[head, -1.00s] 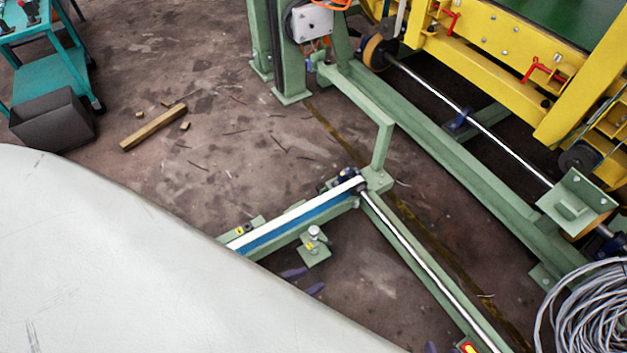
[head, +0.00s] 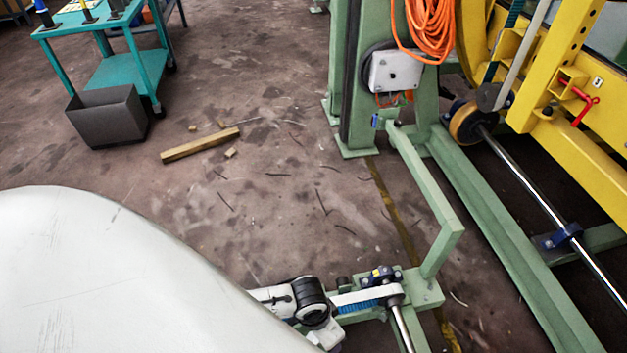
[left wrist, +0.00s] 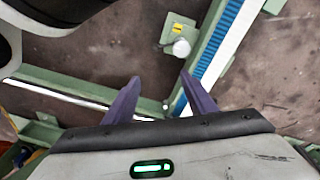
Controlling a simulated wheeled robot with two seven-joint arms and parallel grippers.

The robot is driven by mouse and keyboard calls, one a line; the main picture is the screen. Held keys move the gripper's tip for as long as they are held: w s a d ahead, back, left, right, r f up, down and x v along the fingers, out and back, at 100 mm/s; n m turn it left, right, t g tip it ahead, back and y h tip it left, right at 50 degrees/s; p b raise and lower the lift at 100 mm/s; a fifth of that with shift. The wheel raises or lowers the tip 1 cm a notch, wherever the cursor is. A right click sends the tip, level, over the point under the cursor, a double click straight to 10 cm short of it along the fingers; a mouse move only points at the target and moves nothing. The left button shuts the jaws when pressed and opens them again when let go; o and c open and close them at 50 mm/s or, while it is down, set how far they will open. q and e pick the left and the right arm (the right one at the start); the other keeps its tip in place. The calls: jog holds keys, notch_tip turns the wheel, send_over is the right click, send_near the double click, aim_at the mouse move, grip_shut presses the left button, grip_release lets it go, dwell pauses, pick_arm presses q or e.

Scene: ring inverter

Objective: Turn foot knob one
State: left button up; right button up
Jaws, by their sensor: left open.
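A foot with a pale rounded knob (left wrist: 181,47) stands on a green plate (left wrist: 178,31) with a small yellow label in the left wrist view. It is beside a green beam with a blue toothed strip (left wrist: 207,68). My left gripper (left wrist: 160,76) is open and empty, its two purple fingers apart. The knob lies a little beyond the fingertips, nearer the right finger; I see no contact. In the head view my arm and the large pale surface cover the area where the foot would show. My right gripper is in neither view.
A green frame corner with an upright bar (head: 443,245) rises beside my arm. A green post with a white box (head: 396,72) and orange cable (head: 430,30) stands behind. A yellow machine (head: 575,110) is at right.

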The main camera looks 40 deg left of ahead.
aim_at(313, 338)
pick_arm(q)
jog(key=shift+g+y, duration=0.6)
jog(key=shift+y, duration=0.1)
jog(key=a+f+b, duration=0.1)
jog(key=f+b, duration=0.1)
jog(key=f, duration=0.2)
jog(key=a+f+b, duration=0.1)
jog(key=f+b, duration=0.1)
jog(key=f, duration=0.2)
jog(key=a+f+b, duration=0.2)
jog(key=f, duration=0.2)
jog(key=shift+w, duration=0.4)
jog(key=shift+f+b, duration=0.35)
jog(key=shift+f, duration=0.2)
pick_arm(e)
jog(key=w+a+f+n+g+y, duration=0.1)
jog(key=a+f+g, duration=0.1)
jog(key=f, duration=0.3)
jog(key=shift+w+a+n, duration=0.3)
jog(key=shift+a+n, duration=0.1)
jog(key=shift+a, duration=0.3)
